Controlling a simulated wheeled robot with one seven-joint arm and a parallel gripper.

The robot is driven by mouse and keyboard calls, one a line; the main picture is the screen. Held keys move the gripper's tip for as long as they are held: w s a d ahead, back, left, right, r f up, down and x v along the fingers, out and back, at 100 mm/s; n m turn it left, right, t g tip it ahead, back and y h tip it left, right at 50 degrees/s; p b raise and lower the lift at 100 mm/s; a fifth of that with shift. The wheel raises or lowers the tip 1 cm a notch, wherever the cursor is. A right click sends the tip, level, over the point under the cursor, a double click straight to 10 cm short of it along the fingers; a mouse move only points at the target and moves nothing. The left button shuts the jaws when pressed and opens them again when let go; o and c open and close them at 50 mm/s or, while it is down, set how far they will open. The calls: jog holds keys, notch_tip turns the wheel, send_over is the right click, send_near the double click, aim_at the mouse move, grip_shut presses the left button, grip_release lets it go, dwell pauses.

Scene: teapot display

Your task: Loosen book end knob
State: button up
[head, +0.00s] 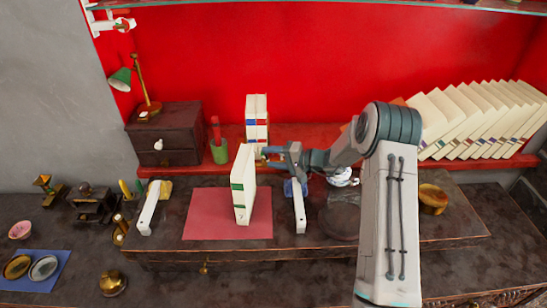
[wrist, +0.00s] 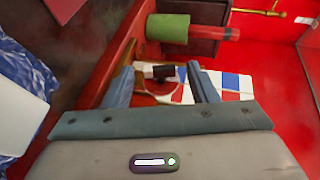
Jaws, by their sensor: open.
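The book end knob (wrist: 163,72) is small and dark, on a pale fitting over a wooden base in the wrist view. My gripper (wrist: 160,68) is open, with one finger on each side of the knob; I cannot tell whether either finger touches it. The pale books (wrist: 236,84) with blue and red bands lie just right of the fingers in that view. In the head view, my gripper (head: 266,157) points left in front of the two standing books (head: 257,115) on the red shelf.
A white book (head: 244,185) stands upright on a red mat (head: 200,215), close left of my gripper. A green cup (head: 219,152) and a dark drawer box (head: 167,133) are left of the shelf books. A row of leaning books (head: 480,118) is at right.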

jog(key=c, duration=1)
jog(key=h+b, duration=0.1)
jog(key=b, duration=0.1)
jog(key=shift+a+f+b, duration=0.1)
jog(key=shift+b, duration=0.2)
jog(key=shift+n+g+h+b, duration=0.35)
jog(key=shift+h+b, duration=0.35)
jog(key=shift+b, duration=0.4)
jog(key=shift+a+r+n+h+b, duration=0.1)
jog(key=shift+r+n+h+b, duration=0.3)
jog(key=shift+h+b, duration=0.5)
jog(key=shift+r, duration=0.1)
jog(key=o, duration=1)
